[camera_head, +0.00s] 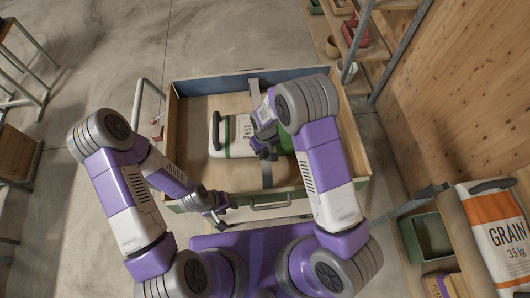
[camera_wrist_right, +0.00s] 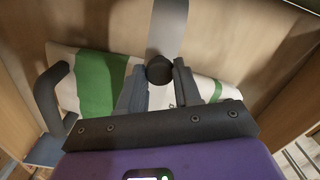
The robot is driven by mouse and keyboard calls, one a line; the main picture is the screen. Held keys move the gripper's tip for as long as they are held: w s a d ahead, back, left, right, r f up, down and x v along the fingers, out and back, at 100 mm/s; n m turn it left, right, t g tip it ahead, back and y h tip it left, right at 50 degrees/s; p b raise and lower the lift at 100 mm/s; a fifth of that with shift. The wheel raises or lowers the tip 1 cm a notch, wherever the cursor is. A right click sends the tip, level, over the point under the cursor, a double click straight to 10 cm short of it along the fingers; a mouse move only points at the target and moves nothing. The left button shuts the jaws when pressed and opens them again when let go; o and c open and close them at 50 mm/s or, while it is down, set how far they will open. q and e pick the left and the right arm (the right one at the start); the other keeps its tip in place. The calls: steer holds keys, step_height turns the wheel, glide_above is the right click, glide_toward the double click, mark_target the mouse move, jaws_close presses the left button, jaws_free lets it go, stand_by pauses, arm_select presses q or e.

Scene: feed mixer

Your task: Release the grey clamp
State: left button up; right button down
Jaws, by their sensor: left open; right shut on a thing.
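The grey clamp shows as a flat grey strap (camera_head: 254,87) across a white and green bag (camera_head: 224,148) lying in the wooden tray. In the right wrist view, the clamp's grey strap (camera_wrist_right: 168,28) ends in a dark round knob (camera_wrist_right: 160,72). My right gripper (camera_head: 267,153) is over the bag. Its fingers (camera_wrist_right: 160,80) are shut with the knob between them. The arm and gripper hide much of the strap and bag in the head view. My left gripper (camera_head: 219,213) is open and empty, outside the tray at its near left edge.
The wooden tray (camera_head: 186,180) has raised walls and a handle (camera_head: 270,204) on its near side. A grain bag (camera_head: 500,235) and a green bin (camera_head: 429,238) stand on the right. A shelf (camera_head: 372,48) is at the back right. Open floor lies to the left.

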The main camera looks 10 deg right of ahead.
steer(key=w+r+g+p, duration=0.2)
steer(key=w+r+p, duration=0.1)
steer(key=r, duration=0.5)
steer(key=w+r+g+p, duration=0.3)
steer(key=w+r+p, duration=0.1)
steer(key=r, duration=0.5)
steer(key=shift+w+r, duration=0.15)
steer(key=shift+r, duration=0.05)
